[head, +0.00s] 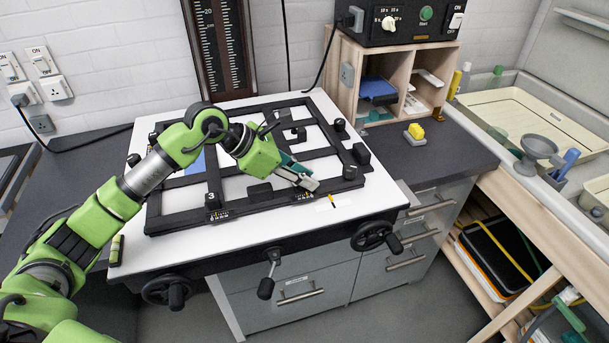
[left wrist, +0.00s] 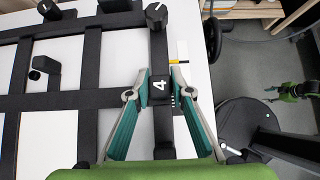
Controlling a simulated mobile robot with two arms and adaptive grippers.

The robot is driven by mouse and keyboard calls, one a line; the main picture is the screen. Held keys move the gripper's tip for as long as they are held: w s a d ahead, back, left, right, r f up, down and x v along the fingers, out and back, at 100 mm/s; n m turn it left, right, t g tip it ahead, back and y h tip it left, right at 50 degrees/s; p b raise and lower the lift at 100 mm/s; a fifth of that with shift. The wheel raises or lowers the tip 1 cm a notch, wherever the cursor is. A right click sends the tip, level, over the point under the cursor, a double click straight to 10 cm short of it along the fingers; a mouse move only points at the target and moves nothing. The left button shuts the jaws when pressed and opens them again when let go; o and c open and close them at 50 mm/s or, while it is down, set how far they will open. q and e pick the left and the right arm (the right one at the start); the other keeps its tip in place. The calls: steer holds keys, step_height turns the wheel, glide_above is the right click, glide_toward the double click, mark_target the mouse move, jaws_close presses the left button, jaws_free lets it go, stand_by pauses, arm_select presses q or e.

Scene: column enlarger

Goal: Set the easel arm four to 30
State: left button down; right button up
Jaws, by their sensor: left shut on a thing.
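The black masking easel (head: 180,222) lies on the white baseboard (head: 130,258), its bars forming a grid. The easel arm four, a black block marked "4" (left wrist: 158,88), sits on the easel's edge bar in the left wrist view. My left gripper (head: 306,183) reaches down to the front bar, and its teal fingers (left wrist: 157,94) are shut on the block from both sides. In the head view the gripper hides most of the block. A small tick scale shows beside the block, but I cannot read its value. My right gripper is not in view.
Another block marked "3" (head: 211,198) sits left on the front bar. A white strip with a yellow and black mark (head: 332,201) lies beside the bar. Hand cranks (head: 375,236) stick out below the board's front. The enlarger column (head: 219,45) stands behind.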

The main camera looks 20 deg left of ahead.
arm_select(q)
steer(key=shift+s+a+f+b, duration=0.2)
steer(key=shift+s+a+b, duration=0.15)
steer(key=shift+a+b, duration=0.35)
steer(key=shift+s+r, duration=0.15)
steer(key=shift+s+a+r, duration=0.15)
steer(key=c, duration=1.8)
jaws_free()
steer(key=v, duration=1.1)
steer(key=shift+s+a+r, duration=0.15)
steer(key=shift+a+r, duration=0.1)
